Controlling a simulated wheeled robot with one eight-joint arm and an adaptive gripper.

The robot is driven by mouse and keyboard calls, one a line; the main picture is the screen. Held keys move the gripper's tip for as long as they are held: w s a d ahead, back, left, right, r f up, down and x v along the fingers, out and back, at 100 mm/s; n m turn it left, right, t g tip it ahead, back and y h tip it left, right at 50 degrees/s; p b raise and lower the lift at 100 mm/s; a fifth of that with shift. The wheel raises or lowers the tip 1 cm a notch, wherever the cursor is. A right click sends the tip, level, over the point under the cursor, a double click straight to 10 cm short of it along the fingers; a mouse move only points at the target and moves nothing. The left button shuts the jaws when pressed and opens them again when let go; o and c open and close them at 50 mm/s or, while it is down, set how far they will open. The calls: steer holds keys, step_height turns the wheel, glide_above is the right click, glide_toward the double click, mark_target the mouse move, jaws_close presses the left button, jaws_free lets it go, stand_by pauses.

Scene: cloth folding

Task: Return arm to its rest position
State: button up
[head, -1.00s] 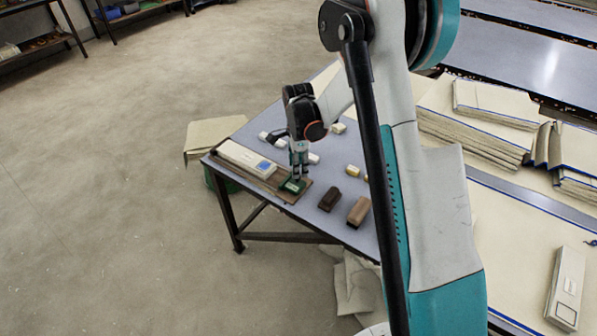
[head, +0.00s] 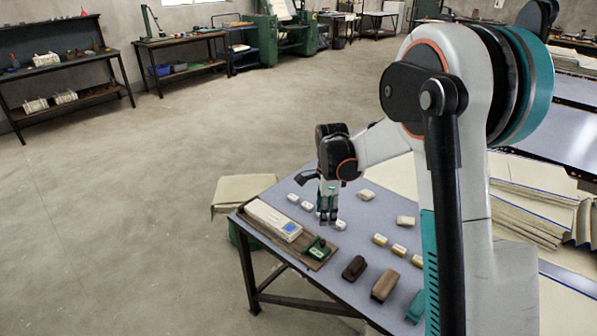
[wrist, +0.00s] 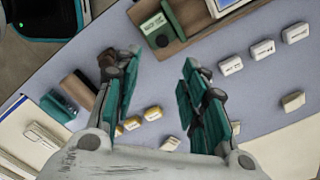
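My gripper (head: 327,217) is above the table (head: 345,285), near its left part, with the fingers pointing down. In the wrist view my gripper (wrist: 158,100) has its two teal fingers spread wide apart, with nothing between them but the tabletop below. My arm reaches from the right of the head view across the table to this spot.
On the table are a wooden board (head: 262,232) with a white device (head: 273,219) and a green block (head: 319,249), dark and brown blocks (head: 384,286), and several small white and yellow pieces (head: 398,249). Cloth stacks (head: 525,210) lie at right.

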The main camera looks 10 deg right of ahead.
steer(key=s+a+r+n+t, duration=0.25)
steer(key=s+r+n, duration=0.65)
steer(key=s+r, duration=0.5)
steer(key=s+a+r+n+t, duration=0.1)
steer(key=s+n+t, duration=0.3)
steer(key=s+n, duration=0.6)
steer(key=s+r, duration=0.1)
steer(key=s, duration=0.3)
steer(key=shift+s+a+r+n+t, duration=0.15)
steer(key=shift+s+a+n+t, duration=0.15)
steer(key=shift+n+t, duration=0.1)
